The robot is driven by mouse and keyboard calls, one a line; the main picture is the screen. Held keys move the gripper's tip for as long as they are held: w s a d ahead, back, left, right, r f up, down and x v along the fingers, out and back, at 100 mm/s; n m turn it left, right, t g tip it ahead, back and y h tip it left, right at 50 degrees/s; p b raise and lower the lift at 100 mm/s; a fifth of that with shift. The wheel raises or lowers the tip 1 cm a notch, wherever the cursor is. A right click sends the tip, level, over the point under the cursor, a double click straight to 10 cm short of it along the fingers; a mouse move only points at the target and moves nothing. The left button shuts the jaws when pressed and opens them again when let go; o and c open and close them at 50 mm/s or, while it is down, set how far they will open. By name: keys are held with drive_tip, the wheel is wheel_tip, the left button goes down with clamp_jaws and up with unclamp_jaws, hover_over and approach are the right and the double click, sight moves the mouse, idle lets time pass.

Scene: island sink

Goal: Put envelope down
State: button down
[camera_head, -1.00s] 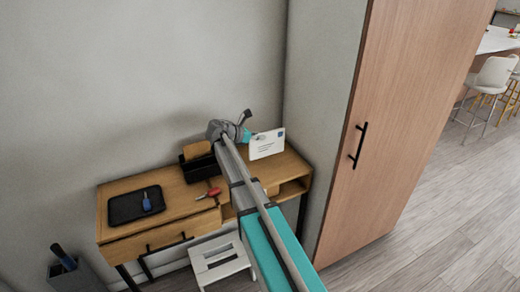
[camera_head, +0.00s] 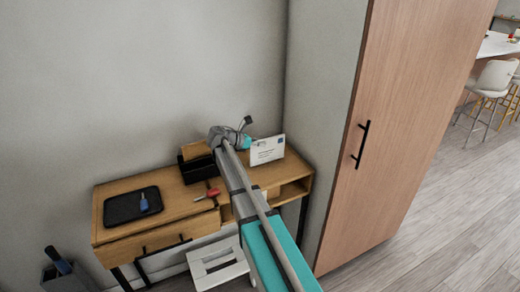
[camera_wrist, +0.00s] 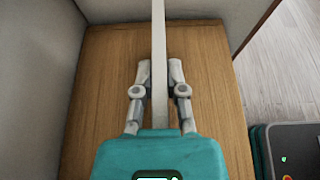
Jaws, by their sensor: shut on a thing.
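The white envelope (camera_head: 267,150) is upright above the right end of the wooden desk (camera_head: 180,200) in the head view. In the wrist view the envelope (camera_wrist: 159,50) shows edge-on as a pale strip between the two fingers. My gripper (camera_wrist: 159,75) is shut on it, one finger on each side. The wooden desk top (camera_wrist: 105,80) lies below. I cannot tell whether the envelope's lower edge touches it. In the head view my arm hides part of the desk, and the gripper's fingers are not clear there.
A black organizer (camera_head: 198,167) stands left of my arm. A tall wooden cabinet (camera_head: 400,120) stands close on the right. A white step stool (camera_head: 215,268) is below.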

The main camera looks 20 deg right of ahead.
drive_tip(key=shift+f+b, duration=0.3)
drive_tip(key=shift+f, duration=0.2)
drive_tip(key=c, duration=0.7)
unclamp_jaws()
drive_tip(key=shift+r, duration=0.2)
drive_tip(key=p+v, duration=0.5)
drive_tip(key=v, duration=0.7)
